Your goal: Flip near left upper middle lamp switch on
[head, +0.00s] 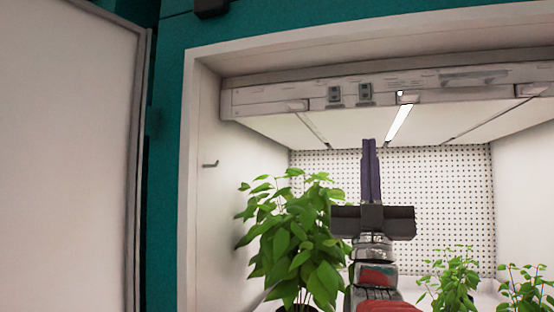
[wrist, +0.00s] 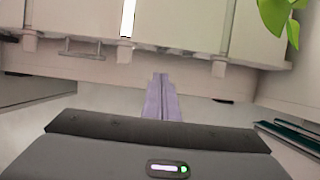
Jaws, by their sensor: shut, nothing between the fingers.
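Two small grey switches, a left one (head: 335,95) and a right one (head: 365,93), sit side by side on the front face of the lamp housing (head: 270,98) in the head view. I cannot tell which way either is set. A lit lamp strip (head: 399,123) shows just right of them, and a lit strip also shows in the wrist view (wrist: 128,18). My gripper (head: 369,142) points upward, shut and empty, its fingertips below the right switch in the picture. In the wrist view the shut purple fingers (wrist: 160,78) point at the housing front; no switch is clearly visible there.
A leafy plant (head: 298,235) stands left of my arm inside the chamber, with smaller plants (head: 452,282) at right. A white door panel (head: 70,150) stands at far left. A small hook (head: 210,164) is on the chamber's left wall.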

